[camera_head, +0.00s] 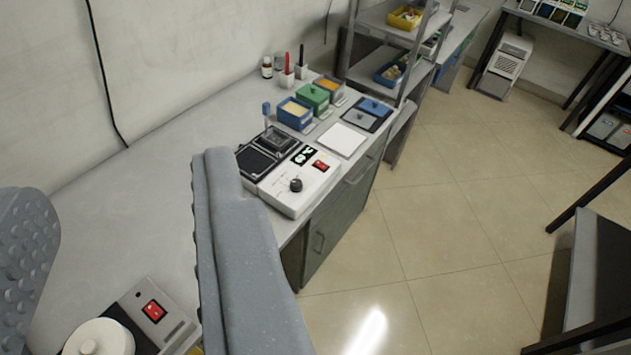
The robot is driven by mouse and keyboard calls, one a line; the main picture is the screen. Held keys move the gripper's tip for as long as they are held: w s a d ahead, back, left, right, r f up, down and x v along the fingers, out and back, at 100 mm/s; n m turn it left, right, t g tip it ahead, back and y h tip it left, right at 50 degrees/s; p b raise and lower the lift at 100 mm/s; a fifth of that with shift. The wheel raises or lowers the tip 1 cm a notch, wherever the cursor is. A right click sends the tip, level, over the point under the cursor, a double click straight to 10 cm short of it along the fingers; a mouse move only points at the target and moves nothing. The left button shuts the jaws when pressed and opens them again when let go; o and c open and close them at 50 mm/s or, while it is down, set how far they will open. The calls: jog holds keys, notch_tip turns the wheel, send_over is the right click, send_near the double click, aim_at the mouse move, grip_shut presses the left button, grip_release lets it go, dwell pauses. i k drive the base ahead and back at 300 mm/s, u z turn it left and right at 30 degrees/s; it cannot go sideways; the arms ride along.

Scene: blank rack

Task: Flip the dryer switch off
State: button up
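Two devices with red switches stand on the grey bench. One is a white unit (318,190) with a black knob (296,185), a red rocker switch (320,165) and a small green-lit display. A black plate section adjoins it at the left. The other device (176,333), at the bottom left, has a red switch (153,311) and a round white top. No readable label tells which is the dryer, and the switch positions are too small to tell. My gripper (122,185) is open and empty, its grey fingers wide apart. The right finger partly covers both devices' edges.
Behind the white unit are a blue bin (295,114), a green box (313,97), a white pad (341,140) and a small bottle (267,67). A shelf rack (386,23) stands beyond.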

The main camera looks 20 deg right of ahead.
aim_at(321, 164)
jog(key=u, duration=0.05)
jog(key=k, duration=1.05)
jog(key=z, duration=0.35)
jog(key=i, duration=1)
jog(key=k, duration=0.55)
jog(key=u, duration=0.35)
jog(key=i, duration=1.2)
jog(key=z, duration=0.2)
